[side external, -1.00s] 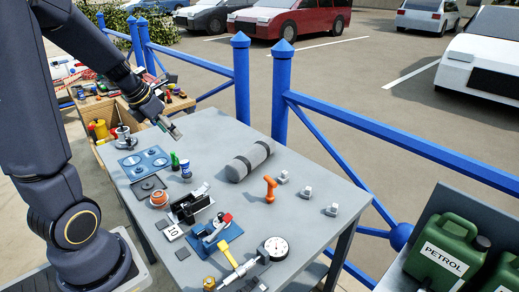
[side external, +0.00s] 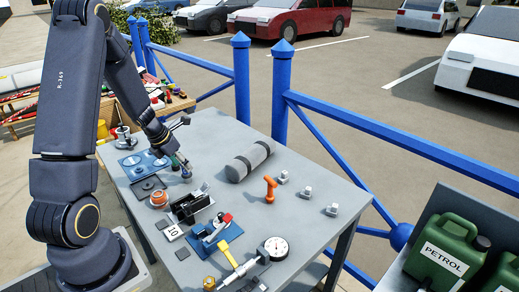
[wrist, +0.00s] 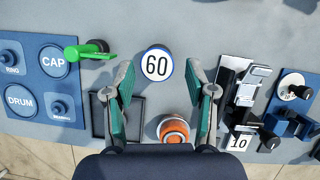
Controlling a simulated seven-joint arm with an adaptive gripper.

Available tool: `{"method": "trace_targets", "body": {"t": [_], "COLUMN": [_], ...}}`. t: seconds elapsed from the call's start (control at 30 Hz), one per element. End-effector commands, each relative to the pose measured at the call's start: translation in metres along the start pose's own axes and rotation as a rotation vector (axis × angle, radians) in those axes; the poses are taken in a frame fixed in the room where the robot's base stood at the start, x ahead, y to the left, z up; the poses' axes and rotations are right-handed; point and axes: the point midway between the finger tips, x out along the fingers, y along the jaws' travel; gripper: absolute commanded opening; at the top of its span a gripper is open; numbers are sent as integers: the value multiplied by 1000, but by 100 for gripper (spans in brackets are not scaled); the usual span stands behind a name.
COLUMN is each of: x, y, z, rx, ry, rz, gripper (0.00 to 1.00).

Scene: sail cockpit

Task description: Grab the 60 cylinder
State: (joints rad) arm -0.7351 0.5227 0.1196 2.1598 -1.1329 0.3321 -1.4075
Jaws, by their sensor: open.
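The 60 cylinder (wrist: 157,65) shows in the wrist view as a round white top marked "60" with a blue rim. It stands upright on the grey table. In the side view the small blue cylinder (side external: 187,174) is partly hidden by my gripper (side external: 178,164). In the wrist view my gripper (wrist: 160,70) is open, with one green-padded finger on each side of the cylinder's top in the picture. There is a gap on both sides, and nothing is held. I cannot tell how far the fingertips are above the cylinder.
A green-handled item (wrist: 92,48) lies close left of the gripper. An orange round part (wrist: 173,130) sits just below the cylinder in the wrist view. A blue CAP and DRUM board (wrist: 38,90) is at left.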

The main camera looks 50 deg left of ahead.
Motion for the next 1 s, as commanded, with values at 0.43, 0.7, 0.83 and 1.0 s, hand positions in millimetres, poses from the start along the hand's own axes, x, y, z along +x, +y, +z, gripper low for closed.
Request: {"method": "trace_targets", "body": {"t": [0.43, 0.7, 0.83, 1.0], "x": [35, 34, 34, 34], "y": [3, 3, 2, 2], "z": [1, 1, 1, 1], "rx": [1, 1, 1, 1], "ry": [1, 1, 1, 1], "rz": [0, 0, 0, -1], "gripper": [56, 33, 19, 2]}}
